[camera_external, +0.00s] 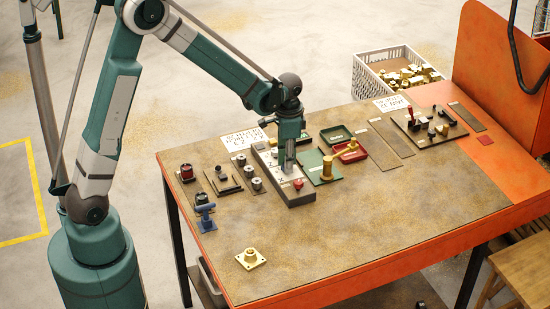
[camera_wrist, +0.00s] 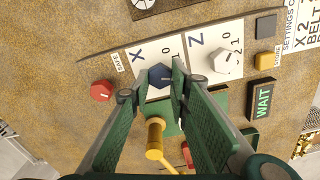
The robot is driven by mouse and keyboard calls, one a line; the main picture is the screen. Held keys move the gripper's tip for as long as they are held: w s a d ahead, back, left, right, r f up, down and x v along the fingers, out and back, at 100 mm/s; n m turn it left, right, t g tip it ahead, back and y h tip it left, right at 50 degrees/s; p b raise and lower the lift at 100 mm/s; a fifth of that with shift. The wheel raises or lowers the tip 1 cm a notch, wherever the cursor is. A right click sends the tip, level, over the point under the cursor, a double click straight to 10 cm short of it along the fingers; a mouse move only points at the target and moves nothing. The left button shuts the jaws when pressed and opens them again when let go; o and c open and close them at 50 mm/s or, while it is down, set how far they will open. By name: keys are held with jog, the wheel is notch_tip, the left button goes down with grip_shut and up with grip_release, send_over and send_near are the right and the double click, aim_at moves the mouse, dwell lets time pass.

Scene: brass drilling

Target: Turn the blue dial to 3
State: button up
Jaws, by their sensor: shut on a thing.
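The blue dial (camera_wrist: 159,77) sits on the white X panel of the control box in the wrist view. My gripper (camera_wrist: 152,82) has its two fingers around the dial, closed on its sides. A pale mark shows on the dial, but I cannot tell which number it points to. Beside X only the low end of the scale, "1 0", can be read; the fingers hide part of the panel. In the external view my gripper (camera_external: 289,166) reaches down onto the control box (camera_external: 299,199), and the blue dial is hidden there.
A white dial (camera_wrist: 222,62) sits on the Z panel beside it. A red knob (camera_wrist: 102,90) is near the SAFE label. A lit WAIT sign (camera_wrist: 263,103) and a brass piece (camera_wrist: 155,135) are close by. The bench's front middle (camera_external: 360,220) is clear.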

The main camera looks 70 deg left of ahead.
jog(key=shift+m+b, duration=0.3)
jog(key=shift+m, duration=1)
jog(key=shift+d, duration=0.1)
jog(key=o, duration=0.9)
jog(key=shift+r, duration=0.2)
notch_tip(320, 180, up, 12)
jog(key=shift+f, duration=0.15)
